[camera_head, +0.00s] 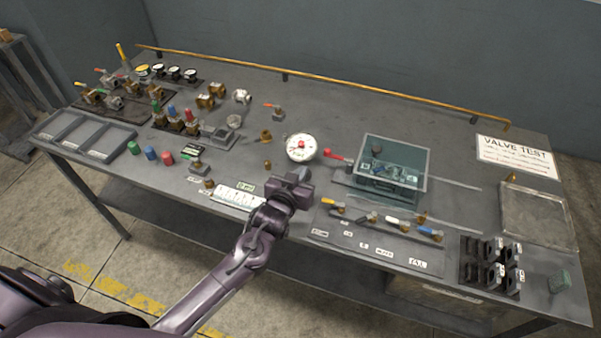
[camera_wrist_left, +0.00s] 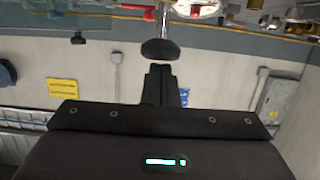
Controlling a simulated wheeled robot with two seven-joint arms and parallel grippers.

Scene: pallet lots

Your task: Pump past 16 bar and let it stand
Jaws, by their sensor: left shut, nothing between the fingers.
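A round gauge (camera_head: 301,148) with a white dial and red centre stands mid-bench. Its reading is too small to make out. It shows partly, upside down, at the top of the left wrist view (camera_wrist_left: 196,7). A red-handled lever (camera_head: 333,154) is just right of it. My left gripper (camera_head: 303,180) is over the bench front, in front of the gauge, fingers shut and empty. In the left wrist view the shut fingers (camera_wrist_left: 161,85) point at a black knob (camera_wrist_left: 160,49) on a metal rod, apparently just apart from it. I cannot pick out that knob in the head view.
A clear box (camera_head: 410,203) stands right of the gauge. Small valves (camera_head: 397,222) line the panel right of my gripper. A brass rail (camera_head: 330,82) runs along the back edge. A "VALVE TEST" sign (camera_head: 516,156) and a grey tray (camera_head: 568,240) are at the right.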

